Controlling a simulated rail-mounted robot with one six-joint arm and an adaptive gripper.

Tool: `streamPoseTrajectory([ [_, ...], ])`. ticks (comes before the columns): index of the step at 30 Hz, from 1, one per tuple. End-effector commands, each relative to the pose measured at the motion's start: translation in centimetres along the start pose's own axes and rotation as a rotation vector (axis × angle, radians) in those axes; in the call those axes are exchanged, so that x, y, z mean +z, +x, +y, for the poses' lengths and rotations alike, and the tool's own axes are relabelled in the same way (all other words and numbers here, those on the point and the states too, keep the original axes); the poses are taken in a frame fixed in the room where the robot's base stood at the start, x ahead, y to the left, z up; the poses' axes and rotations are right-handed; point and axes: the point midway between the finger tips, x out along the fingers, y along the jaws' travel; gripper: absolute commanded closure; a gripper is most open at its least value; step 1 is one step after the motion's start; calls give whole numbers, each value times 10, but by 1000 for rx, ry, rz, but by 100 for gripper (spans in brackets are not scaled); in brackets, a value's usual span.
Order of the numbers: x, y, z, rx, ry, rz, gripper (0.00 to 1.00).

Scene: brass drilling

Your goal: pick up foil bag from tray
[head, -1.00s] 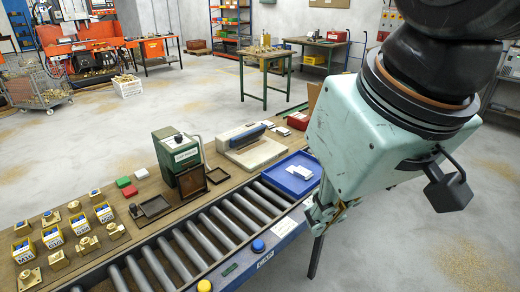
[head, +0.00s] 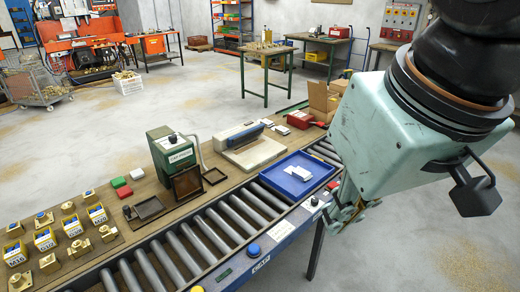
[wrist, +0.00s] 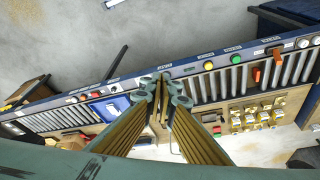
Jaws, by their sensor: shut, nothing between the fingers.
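The blue tray (head: 270,175) sits at the right end of the roller conveyor in the head view. A small pale, whitish item (head: 299,173) lies in it; I cannot tell whether this is the foil bag. My gripper (head: 343,222) is to the right of the tray and nearer the camera, apart from it.
The conveyor (head: 205,233) runs along the bench, with a control rail of buttons (head: 253,250) at its front edge. A green machine (head: 171,152) and a white sealer-like device (head: 247,147) stand behind it. Several brass parts (head: 47,240) are at left. A cardboard box (head: 322,100) stands behind the tray.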

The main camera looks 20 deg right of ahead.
Motion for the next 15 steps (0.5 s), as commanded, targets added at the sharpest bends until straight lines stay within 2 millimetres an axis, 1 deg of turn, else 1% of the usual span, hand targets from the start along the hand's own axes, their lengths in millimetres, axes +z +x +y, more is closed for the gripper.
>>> streamPoseTrajectory([
  [9,0,0,0,0,0,0,100],
  [11,0,0,0,0,0,0,95],
  [15,0,0,0,0,0,0,83],
])
